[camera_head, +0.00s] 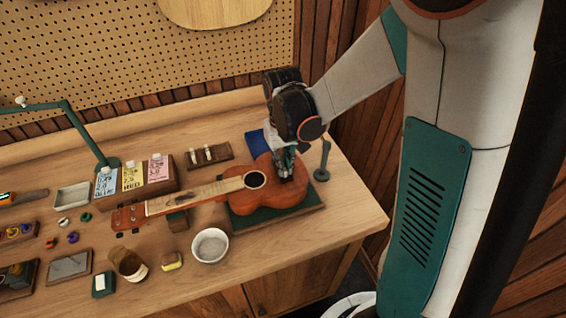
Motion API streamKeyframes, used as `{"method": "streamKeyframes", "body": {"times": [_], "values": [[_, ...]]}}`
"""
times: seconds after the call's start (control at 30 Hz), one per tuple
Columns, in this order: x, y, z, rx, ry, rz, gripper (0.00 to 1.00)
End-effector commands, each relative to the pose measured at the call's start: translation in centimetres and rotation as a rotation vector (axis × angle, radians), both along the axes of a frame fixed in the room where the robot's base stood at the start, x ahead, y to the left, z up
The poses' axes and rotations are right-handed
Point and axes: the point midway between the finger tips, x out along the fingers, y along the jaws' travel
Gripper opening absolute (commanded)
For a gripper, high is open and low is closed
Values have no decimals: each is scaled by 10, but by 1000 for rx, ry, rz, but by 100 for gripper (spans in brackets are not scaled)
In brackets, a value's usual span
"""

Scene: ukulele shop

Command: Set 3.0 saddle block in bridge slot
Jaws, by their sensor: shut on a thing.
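The ukulele (240,198) lies on its back on a green mat (300,209) at the right of the bench, neck pointing left. My gripper (285,175) points down over the right part of its body, where the bridge would be. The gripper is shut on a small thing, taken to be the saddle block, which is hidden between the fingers. The bridge and its slot are hidden too, so I cannot tell whether the block touches the slot. A dark wooden holder (224,151) behind the neck carries small pale blocks (208,153).
A blue item (256,142) lies behind the ukulele. A small dark post (322,162) stands to its right.

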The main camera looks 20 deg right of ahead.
Motion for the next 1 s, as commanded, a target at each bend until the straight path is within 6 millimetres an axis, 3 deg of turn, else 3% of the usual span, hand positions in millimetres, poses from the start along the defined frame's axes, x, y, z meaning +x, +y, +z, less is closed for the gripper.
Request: {"method": "streamKeyframes", "body": {"times": [0.27, 0.3, 0.37, 0.6, 0.7, 1.0], "values": [[0, 0, 0, 0, 0, 0, 0], [0, 0, 0, 0, 0, 0, 18], [0, 0, 0, 0, 0, 0, 32], [0, 0, 0, 0, 0, 0, 33], [0, 0, 0, 0, 0, 0, 45], [0, 0, 0, 0, 0, 0, 45]]}}
